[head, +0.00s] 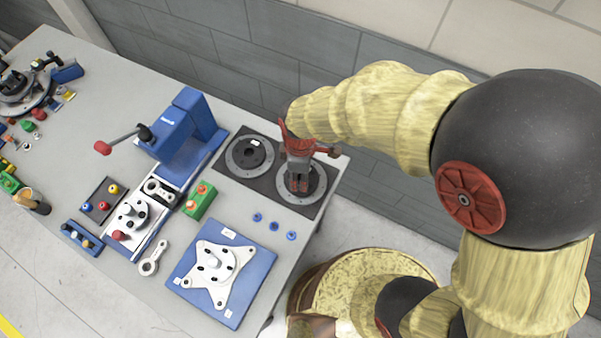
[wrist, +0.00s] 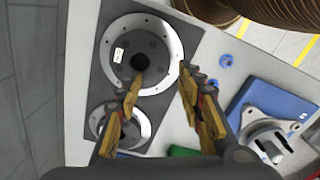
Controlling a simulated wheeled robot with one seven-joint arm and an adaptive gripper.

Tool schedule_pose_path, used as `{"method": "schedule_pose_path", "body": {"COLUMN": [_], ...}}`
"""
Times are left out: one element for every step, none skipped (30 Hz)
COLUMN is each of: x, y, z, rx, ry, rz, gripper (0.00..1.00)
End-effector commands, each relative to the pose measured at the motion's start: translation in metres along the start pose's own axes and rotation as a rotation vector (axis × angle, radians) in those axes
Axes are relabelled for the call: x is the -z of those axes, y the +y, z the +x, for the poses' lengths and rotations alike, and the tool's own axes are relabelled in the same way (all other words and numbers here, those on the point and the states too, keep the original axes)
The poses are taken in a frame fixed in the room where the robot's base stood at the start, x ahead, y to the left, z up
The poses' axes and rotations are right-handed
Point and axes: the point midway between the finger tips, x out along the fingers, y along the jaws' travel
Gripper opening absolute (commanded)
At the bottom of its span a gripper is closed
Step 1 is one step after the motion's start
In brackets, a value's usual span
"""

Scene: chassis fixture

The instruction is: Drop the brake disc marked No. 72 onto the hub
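Two round brake discs with grey rims and dark centres lie flat on a dark mat (head: 232,171). The left disc (head: 235,163) bears a small white label. The right disc (head: 316,191) is beneath my gripper (head: 299,187); in the wrist view this disc (wrist: 165,38) also carries a white label. I cannot read either number. In the wrist view my gripper (wrist: 161,76) is open, its fingers apart over the right disc's edge, with nothing between them. The hub (head: 214,262) is a pale round piece with an upright post on a four-armed white plate; it partly shows in the wrist view (wrist: 270,143).
The hub's plate rests on a blue base (head: 255,263). Several blue caps (head: 274,226) lie between base and mat. A green block (head: 200,201) and a blue press (head: 178,135) with a red-knobbed lever stand left. The table edge is close right of the mat.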

Motion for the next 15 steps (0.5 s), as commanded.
{"method": "schedule_pose_path", "body": {"x": [0.000,0.000,0.000,0.000,0.000,0.000,0.000,0.000,0.000,0.000,0.000,0.000,0.000,0.000,0.000], "y": [0.000,0.000,0.000,0.000,0.000,-0.001,-0.001,-0.001,-0.001,-0.001,-0.001,-0.001,-0.001,0.000,0.000], "z": [0.006,0.008,0.012,0.015,0.018,0.022,0.026,0.029,0.034,0.037,0.040,0.044,0.048,0.051,0.055], "rx": [0.001,0.001,0.001,0.001,0.001,0.002,0.002,0.002,0.002,0.002,0.002,0.002,0.002,0.001,0.001], "ry": [0.000,-0.001,-0.001,-0.001,-0.001,-0.001,-0.001,-0.001,-0.001,-0.001,-0.001,-0.001,-0.001,-0.001,-0.001], "rz": [0.000,0.000,0.001,0.001,0.001,0.001,0.001,0.001,0.001,0.001,0.001,0.001,0.001,0.001,0.001], "gripper": [0.38,0.38,0.38,0.38,0.38,0.38,0.38,0.38,0.38,0.38,0.38,0.38,0.38,0.38,0.38]}}
